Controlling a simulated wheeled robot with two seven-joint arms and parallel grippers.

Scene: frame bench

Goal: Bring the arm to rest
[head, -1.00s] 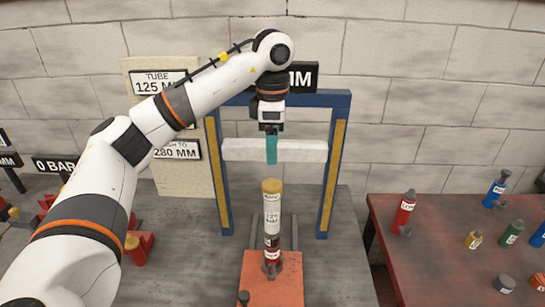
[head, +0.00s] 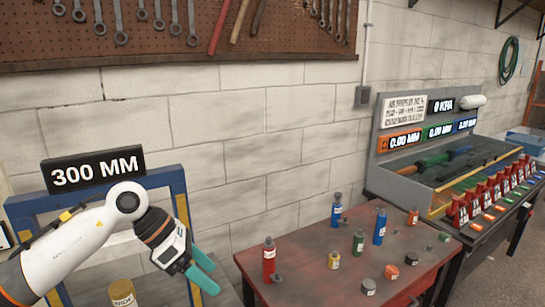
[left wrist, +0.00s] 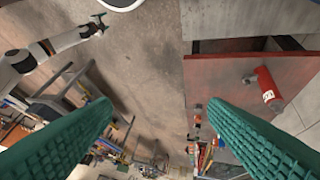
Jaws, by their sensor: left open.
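My left arm comes in at the lower left of the head view. Its left gripper (head: 213,278) has teal fingers that stand apart with nothing between them. It points down and to the right, in front of the blue frame's right post. The left wrist view shows the two ridged teal fingers (left wrist: 160,135) spread wide with floor between them. A white arm, apparently my right one, shows at the upper left there, with its small right gripper (left wrist: 99,21); its jaw state is too small to tell.
The blue frame (head: 178,203) and a yellow-topped tube (head: 122,293) stand at lower left, under a 300 MM sign (head: 93,170). A red table (head: 310,245) to the right holds several bottles and caps, including a red bottle (head: 269,262). A display bench (head: 440,175) stands beyond.

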